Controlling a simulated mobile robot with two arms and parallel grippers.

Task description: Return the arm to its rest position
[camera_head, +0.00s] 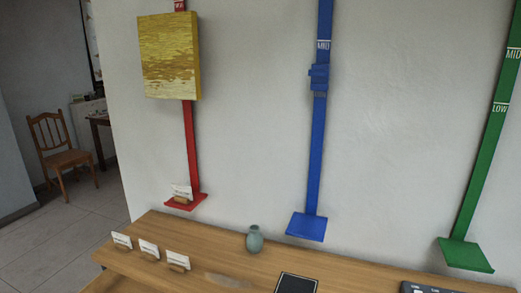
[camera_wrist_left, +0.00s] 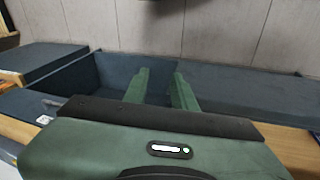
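My left gripper (camera_wrist_left: 161,74) shows in the left wrist view as a green body with two green fingers. The fingers are apart with nothing between them, so it is open. They point toward a dark blue-grey box-like structure (camera_wrist_left: 230,82); I cannot tell how far off it is. Neither arm shows in the head view, and my right gripper is in no view.
In the head view a wooden table (camera_head: 215,262) holds a green vase (camera_head: 254,240), several small cards and a dark panel (camera_head: 297,284). Red (camera_head: 190,150), blue (camera_head: 317,150) and green (camera_head: 480,165) rails stand at the wall. A yellow picture (camera_head: 168,55) covers part of the red one.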

